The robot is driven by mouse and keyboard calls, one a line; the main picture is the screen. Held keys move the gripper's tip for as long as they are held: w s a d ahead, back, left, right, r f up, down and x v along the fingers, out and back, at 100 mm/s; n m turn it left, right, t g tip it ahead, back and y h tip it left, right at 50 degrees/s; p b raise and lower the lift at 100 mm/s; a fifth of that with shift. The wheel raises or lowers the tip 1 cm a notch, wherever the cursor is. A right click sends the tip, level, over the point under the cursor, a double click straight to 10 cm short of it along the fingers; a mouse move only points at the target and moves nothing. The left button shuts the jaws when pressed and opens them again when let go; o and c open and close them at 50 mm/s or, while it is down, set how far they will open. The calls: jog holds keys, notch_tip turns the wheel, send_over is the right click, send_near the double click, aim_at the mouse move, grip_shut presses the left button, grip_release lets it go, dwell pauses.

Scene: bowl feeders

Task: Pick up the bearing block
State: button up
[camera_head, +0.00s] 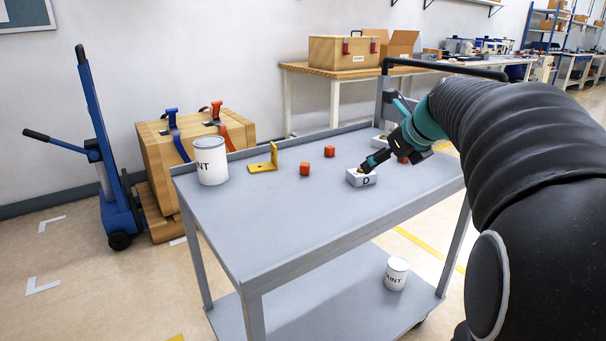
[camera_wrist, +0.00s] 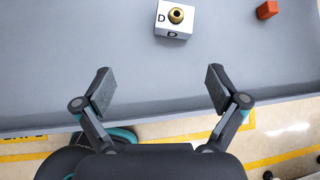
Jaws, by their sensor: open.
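The bearing block is a white block marked D with a brass ring on top. It sits on the grey cart top in the head view (camera_head: 361,179) and at the top middle of the wrist view (camera_wrist: 172,32). My gripper (camera_wrist: 161,88) is open and empty in the wrist view, its fingers spread wider than the block. The block lies beyond the fingertips, not between them. In the head view my gripper (camera_head: 368,163) overlaps the back of the block, and I cannot tell its height above it. The brass ring is partly hidden there.
Another cube (camera_wrist: 267,10) is right of the block in the wrist view. A white object (camera_head: 379,140) is partly hidden behind my arm. The front of the cart top is clear.

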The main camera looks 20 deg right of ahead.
aim_at(363, 173)
jog(key=w+f, duration=0.2)
jog(key=w+d+f+m, duration=0.1)
jog(key=w, duration=0.1)
jog(key=w+f+m, duration=0.1)
jog(key=w+f, duration=0.1)
jog(key=w, duration=0.1)
jog(key=shift+w+d+f+b, duration=0.1)
jog(key=shift+d+f+b, duration=0.2)
jog(key=shift+b, duration=0.1)
jog(key=shift+w+r+x, duration=0.1)
jog(key=shift+x, duration=1.25)
jog(key=shift+w+r+x, duration=0.15)
jog(key=shift+x, duration=1.25)
jog(key=shift+a, duration=0.2)
jog(key=shift+c, duration=0.3)
jog(key=c, duration=1.4)
jog(key=shift+r, duration=0.1)
